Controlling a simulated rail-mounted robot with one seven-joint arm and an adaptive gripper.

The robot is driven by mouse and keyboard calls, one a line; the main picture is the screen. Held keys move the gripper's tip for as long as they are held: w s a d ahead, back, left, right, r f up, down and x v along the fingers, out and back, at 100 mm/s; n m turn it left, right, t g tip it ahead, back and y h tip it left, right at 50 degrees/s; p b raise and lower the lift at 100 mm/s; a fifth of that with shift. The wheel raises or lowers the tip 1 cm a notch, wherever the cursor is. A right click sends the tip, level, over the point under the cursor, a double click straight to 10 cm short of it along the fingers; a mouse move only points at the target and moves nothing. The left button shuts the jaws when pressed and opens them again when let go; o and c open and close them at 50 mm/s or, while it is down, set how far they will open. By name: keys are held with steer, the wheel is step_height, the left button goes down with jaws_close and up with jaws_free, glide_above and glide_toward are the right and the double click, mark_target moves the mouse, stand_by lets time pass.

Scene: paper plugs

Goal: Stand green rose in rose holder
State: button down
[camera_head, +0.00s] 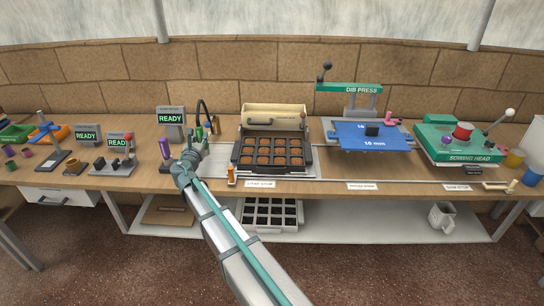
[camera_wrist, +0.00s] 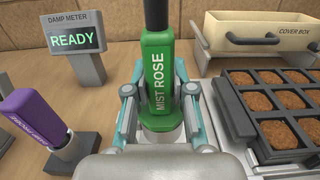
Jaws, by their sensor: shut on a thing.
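The green rose, lettered MIST ROSE (camera_wrist: 158,70), stands upright between the fingers of my gripper (camera_wrist: 160,112) in the wrist view. My gripper is shut on it. A black part rises from its top and leaves the picture. Its lower end is over a pale round surface, and I cannot tell whether they touch. In the head view, my gripper (camera_head: 190,158) is at the left of the tray, and a little green (camera_head: 198,132) shows above it.
The damp meter (camera_wrist: 75,42) reads READY behind at the left. A dark tray of brown plugs (camera_head: 270,153) and the cover box (camera_head: 273,116) are at the right. A black curved neck (camera_head: 206,106) rises close behind my gripper. An orange bottle-like piece (camera_head: 231,175) stands near the table's front edge.

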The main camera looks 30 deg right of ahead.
steer(key=c, duration=0.9)
jaws_free()
steer(key=v, duration=1.2)
steer(key=s+d+f+m+g+y+p, duration=0.1)
steer(key=s+d+f+m+g, duration=0.25)
steer(key=s+f+m, duration=0.6)
steer(key=s+d+f+m+g+y+p, duration=0.15)
steer(key=s+d+f+g, duration=0.35)
steer(key=f, duration=0.9)
steer(key=s+d+f+m+g+p, duration=0.1)
steer(key=s+f+m+g, duration=0.2)
steer(key=s+f+m, duration=0.55)
steer(key=s+f+m+g+y+b, duration=0.2)
steer(key=s+f+m+g, duration=0.3)
steer(key=s+f, duration=1.3)
steer(key=s+a+f+m+g+y, duration=0.1)
steer(key=s+a+m+g+y, duration=0.1)
steer(key=s, duration=0.7)
steer(key=s+a+f+m+g+y+b, duration=0.1)
steer(key=s+m+g, duration=0.3)
steer(key=s, duration=0.5)
steer(key=shift+s+a+y, duration=0.4)
steer(key=shift+a+y, duration=0.05)
steer(key=shift+a, duration=0.1)
